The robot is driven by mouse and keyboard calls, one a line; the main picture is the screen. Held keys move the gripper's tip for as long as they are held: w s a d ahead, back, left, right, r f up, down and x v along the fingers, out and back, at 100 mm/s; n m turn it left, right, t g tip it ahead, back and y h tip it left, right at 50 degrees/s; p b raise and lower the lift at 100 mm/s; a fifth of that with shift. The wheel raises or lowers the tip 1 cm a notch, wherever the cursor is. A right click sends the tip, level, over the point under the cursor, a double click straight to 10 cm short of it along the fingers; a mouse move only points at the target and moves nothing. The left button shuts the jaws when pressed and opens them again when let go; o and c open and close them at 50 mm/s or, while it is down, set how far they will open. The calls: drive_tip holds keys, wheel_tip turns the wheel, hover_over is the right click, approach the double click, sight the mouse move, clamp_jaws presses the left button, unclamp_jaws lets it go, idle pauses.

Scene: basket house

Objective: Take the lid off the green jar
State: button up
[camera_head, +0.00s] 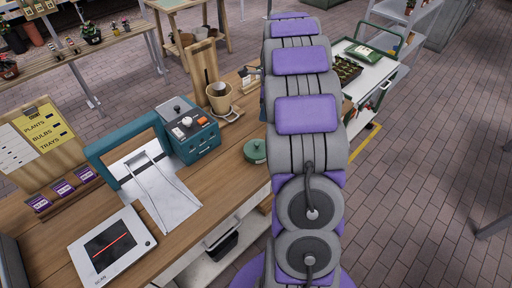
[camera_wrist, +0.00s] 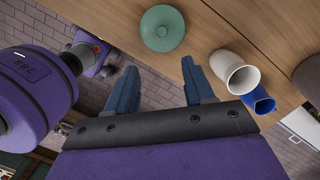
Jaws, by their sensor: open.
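The green jar (camera_head: 256,152) stands on the wooden counter just left of my arm in the head view. Its round green lid with a small knob sits on top. In the wrist view the lid (camera_wrist: 162,28) shows from above, near the top edge, and hides the jar's body. My gripper (camera_wrist: 159,76) is open and empty in the wrist view, its two blue fingers pointing up toward the lid and apart from it. My arm hides the gripper in the head view.
A white cup (camera_wrist: 234,72) and a blue cup (camera_wrist: 258,100) are right of the fingers in the wrist view. A teal cash register (camera_head: 187,128), a scanner tablet (camera_head: 111,247) and a tan pot (camera_head: 219,97) stand on the counter (camera_head: 222,178). Brick floor (camera_head: 430,190) is open at right.

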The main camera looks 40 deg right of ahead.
drive_tip(key=b, duration=0.2)
hover_over(257, 143)
drive_tip(key=f, duration=0.7)
drive_tip(key=s+d+f, duration=0.1)
drive_tip(key=f, duration=0.3)
drive_tip(key=shift+f, duration=0.25)
drive_tip(key=shift+w+a+f, duration=0.15)
drive_tip(key=shift+a+f, duration=0.15)
drive_tip(key=shift+f, duration=0.45)
drive_tip(key=f, duration=0.1)
drive_tip(key=f+b, duration=0.1)
drive_tip(key=f, duration=0.2)
drive_tip(key=shift+w+f, duration=0.1)
drive_tip(key=shift+w, duration=0.2)
drive_tip(key=shift+a, duration=0.1)
drive_tip(key=shift+c, duration=0.4)
drive_tip(key=shift+c, duration=1.4)
clamp_jaws()
